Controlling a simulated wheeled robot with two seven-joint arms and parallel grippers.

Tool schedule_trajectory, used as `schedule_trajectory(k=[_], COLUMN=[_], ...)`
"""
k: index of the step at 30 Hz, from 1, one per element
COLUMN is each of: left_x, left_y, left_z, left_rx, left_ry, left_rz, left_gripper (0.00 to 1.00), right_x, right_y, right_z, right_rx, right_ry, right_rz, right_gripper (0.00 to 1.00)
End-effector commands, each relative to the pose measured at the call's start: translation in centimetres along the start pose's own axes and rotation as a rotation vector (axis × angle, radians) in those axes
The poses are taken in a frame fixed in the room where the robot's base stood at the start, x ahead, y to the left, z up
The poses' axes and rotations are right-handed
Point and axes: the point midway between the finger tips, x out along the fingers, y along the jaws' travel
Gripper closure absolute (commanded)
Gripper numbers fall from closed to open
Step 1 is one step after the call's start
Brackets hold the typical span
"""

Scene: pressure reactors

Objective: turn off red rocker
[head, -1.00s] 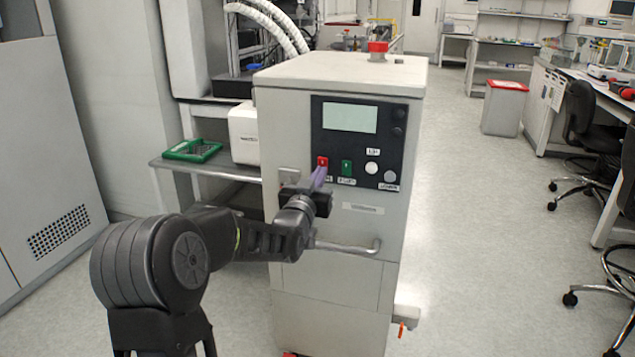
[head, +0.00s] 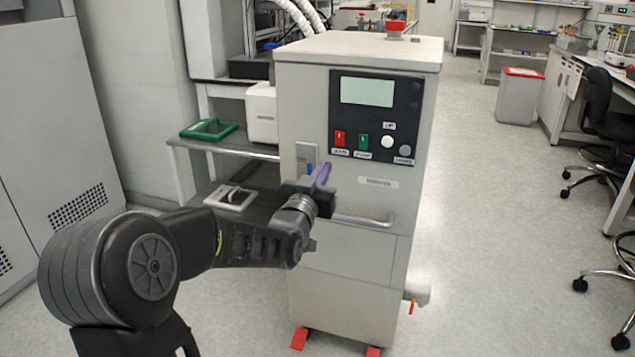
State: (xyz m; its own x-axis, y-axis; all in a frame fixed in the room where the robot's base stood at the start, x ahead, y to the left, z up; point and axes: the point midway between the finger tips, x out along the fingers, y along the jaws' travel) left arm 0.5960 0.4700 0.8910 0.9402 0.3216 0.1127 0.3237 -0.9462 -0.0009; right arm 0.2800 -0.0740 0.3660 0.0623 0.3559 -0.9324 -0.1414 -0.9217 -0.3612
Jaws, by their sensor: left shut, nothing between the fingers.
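My right gripper is not in view.
The panel also has a screen (head: 367,91), a white button (head: 387,142) and dark knobs. A handle bar (head: 365,221) juts out below my gripper. A red button (head: 395,26) tops the cabinet. A side shelf holds a green tray (head: 209,130).

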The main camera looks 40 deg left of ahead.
Motion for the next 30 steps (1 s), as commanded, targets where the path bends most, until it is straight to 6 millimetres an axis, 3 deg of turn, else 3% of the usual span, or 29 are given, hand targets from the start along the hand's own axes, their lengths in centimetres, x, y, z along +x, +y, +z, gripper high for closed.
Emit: schedule_trajectory(k=[3,9,26,30], left_x=[-2.0,-3.3,-3.4,-3.5], left_y=[0.0,0.0,0.0,0.0], left_z=[0.0,0.1,0.1,1.3], left_rx=[0.000,-0.001,-0.002,-0.028], left_ry=[-0.001,-0.001,-0.002,-0.048], left_rz=[-0.001,0.000,0.000,-0.001], left_gripper=[1.00,1.00,1.00,1.00], right_x=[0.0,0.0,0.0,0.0], right_y=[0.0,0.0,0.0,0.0], right_z=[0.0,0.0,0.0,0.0], right_rx=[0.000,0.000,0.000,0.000], right_ry=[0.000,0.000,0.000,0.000], right_rz=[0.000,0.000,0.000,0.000], right_gripper=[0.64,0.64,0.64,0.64])
